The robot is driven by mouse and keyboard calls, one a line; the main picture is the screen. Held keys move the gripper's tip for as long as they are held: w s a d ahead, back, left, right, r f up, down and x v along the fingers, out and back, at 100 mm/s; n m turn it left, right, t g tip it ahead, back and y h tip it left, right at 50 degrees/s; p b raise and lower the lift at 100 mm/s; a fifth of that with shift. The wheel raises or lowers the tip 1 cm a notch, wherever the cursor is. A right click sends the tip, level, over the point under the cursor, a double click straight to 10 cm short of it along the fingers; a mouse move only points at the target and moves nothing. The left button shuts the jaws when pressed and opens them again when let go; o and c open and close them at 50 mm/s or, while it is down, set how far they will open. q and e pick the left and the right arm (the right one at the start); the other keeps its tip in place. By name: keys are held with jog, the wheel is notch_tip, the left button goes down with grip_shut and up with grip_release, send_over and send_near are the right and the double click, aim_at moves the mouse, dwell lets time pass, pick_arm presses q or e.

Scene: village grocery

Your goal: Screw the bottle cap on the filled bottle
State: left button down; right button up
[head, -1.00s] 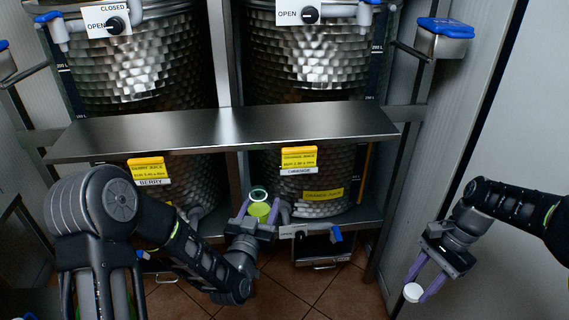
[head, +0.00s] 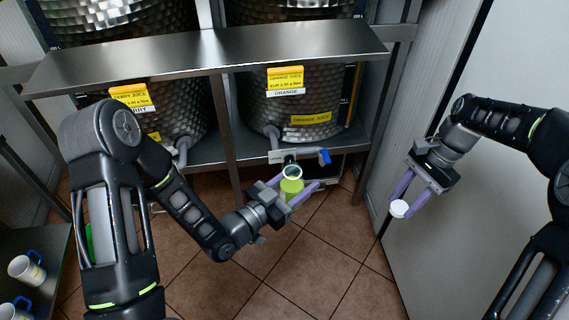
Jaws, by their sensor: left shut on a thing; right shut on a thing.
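The bottle (head: 291,187) is open at the top and shows yellow-green inside, with a pale round rim. My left gripper (head: 295,192) is shut on it and holds it up in front of the lower shelf, near the orange tank's tap. Its lower part is hidden by the fingers. The white bottle cap (head: 399,208) is a small round disc. My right gripper (head: 404,200) is shut on the cap between its fingertips, well to the right of the bottle and apart from it.
A steel shelf (head: 205,57) runs across in front of two hammered tanks with yellow juice labels. The orange tank's tap has a blue handle (head: 325,156) close behind the bottle. White mugs (head: 27,269) stand on a dark surface at lower left. A pale wall panel (head: 480,230) is at right. The tiled floor is clear.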

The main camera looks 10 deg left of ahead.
dwell(0.3)
jog(key=shift+a, duration=0.1)
jog(key=w+a+r+n, duration=0.1)
jog(key=a+r, duration=0.2)
jog(key=a, duration=0.3)
jog(key=a+r+n, duration=0.1)
jog(key=a+r, duration=0.3)
jog(key=a, duration=0.2)
notch_tip(320, 180, up, 8)
jog(key=m+t+y, duration=0.1)
jog(key=m+t, duration=0.2)
jog(key=m, duration=0.6)
send_over(301, 181)
jog(key=shift+f, duration=2)
jog(key=shift+f, duration=0.1)
jog(key=shift+f, duration=0.8)
